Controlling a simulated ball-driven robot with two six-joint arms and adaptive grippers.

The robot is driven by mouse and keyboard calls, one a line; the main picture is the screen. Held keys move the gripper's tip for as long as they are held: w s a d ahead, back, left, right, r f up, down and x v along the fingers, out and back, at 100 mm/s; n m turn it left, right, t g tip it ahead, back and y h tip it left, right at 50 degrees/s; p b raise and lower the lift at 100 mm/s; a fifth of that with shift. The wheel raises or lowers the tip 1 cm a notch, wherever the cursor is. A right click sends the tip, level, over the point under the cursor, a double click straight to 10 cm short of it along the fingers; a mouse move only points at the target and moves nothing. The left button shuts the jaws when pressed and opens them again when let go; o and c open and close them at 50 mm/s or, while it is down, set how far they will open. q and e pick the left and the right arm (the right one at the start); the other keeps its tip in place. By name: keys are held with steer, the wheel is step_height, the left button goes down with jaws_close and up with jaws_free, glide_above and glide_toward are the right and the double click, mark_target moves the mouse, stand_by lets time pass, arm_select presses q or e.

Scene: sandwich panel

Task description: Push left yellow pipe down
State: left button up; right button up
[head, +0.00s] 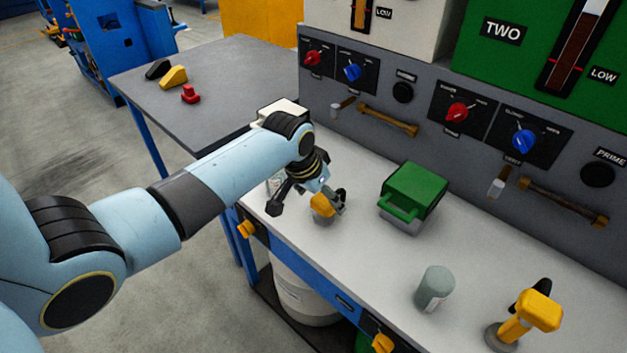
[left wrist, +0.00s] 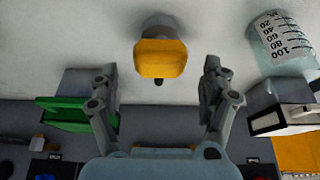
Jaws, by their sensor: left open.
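The left yellow pipe (head: 321,205) stands on the bench top, partly hidden behind my left gripper in the head view. In the left wrist view its yellow top (left wrist: 160,60) shows centred just beyond the fingertips, with its grey base on the white surface. My left gripper (head: 310,203) is open, with its fingers apart on either side of the pipe's line. In the left wrist view the gripper (left wrist: 159,82) shows nothing held. The right yellow pipe (head: 531,312) stands upright on a grey base at the lower right. My right gripper is not in view.
A green-topped box (head: 416,190) stands right of my left gripper, and a grey cylinder (head: 434,288) nearer the front. A clear graduated beaker (left wrist: 284,44) is close by in the wrist view. The grey panel (head: 420,95) with knobs and brown handles rises behind.

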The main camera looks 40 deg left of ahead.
arm_select(q)
steer(key=v, duration=0.8)
steer(key=shift+s+r, duration=0.2)
steer(key=shift+r, duration=0.1)
steer(key=s+f+g+b, duration=0.1)
steer(key=s+f+b, duration=0.2)
steer(key=s+f, duration=0.6)
steer(key=s+f+n+g+b, duration=0.1)
steer(key=s+f+g+b, duration=0.3)
steer(key=f, duration=0.8)
steer(key=s+f+t+b, duration=0.1)
steer(key=s+f+b, duration=0.1)
steer(key=s+f, duration=0.75)
steer(key=s+f+y+b, duration=0.1)
steer(key=s+f+b, duration=0.1)
steer(key=s+f, duration=1.4)
steer(key=shift+s+f+b, duration=0.15)
steer(key=shift+s+b, duration=0.2)
steer(key=shift+s, duration=1.45)
steer(key=shift+d, duration=0.1)
